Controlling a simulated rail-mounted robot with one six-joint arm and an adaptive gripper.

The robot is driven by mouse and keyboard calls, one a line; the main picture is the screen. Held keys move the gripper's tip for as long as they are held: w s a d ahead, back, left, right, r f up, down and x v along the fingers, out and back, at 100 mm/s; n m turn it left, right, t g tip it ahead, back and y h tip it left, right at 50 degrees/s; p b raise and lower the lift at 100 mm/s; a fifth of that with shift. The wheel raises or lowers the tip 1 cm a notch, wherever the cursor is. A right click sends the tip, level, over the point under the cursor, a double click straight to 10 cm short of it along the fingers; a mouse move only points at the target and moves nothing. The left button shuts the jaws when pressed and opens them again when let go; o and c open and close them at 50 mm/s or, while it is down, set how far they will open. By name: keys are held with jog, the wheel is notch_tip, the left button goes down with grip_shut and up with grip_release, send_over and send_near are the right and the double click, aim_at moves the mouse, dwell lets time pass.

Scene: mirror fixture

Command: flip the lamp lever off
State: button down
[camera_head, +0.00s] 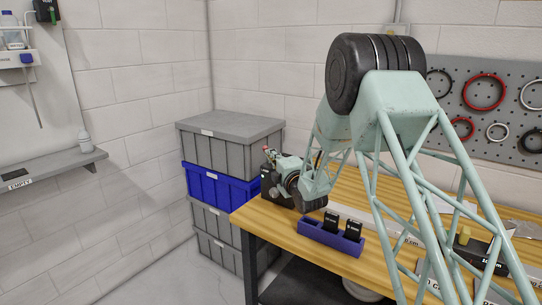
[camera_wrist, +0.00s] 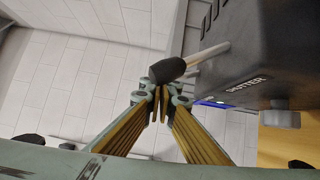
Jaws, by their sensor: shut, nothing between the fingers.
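A lever with a black rounded knob (camera_wrist: 167,70) and a pale metal rod (camera_wrist: 208,53) sticks out from a dark box (camera_wrist: 262,50) in the wrist view. The box carries white lettering that seems to end in "UTTER"; no lamp label is readable. My gripper (camera_wrist: 156,104) is shut and empty, its fingertips just below the knob in the picture; I cannot tell whether they touch it. In the head view the dark box (camera_head: 273,186) stands at the table's far left end, partly hidden by my wrist. A small red-tipped part (camera_head: 266,149) shows above it. The fingertips are not clear there.
A purple holder (camera_head: 318,236) with two black items stands on the wooden table (camera_head: 262,219) in front of the box. Stacked grey and blue crates (camera_head: 225,157) stand behind the table's left end. A grey knob (camera_wrist: 280,118) protrudes from the box.

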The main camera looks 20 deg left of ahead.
jog(key=shift+s+d, duration=0.1)
jog(key=f+b+v, duration=0.2)
jog(key=v, duration=1.1)
jog(key=shift+d+f, duration=0.35)
jog(key=shift+f, duration=0.05)
jog(key=shift+a, duration=0.15)
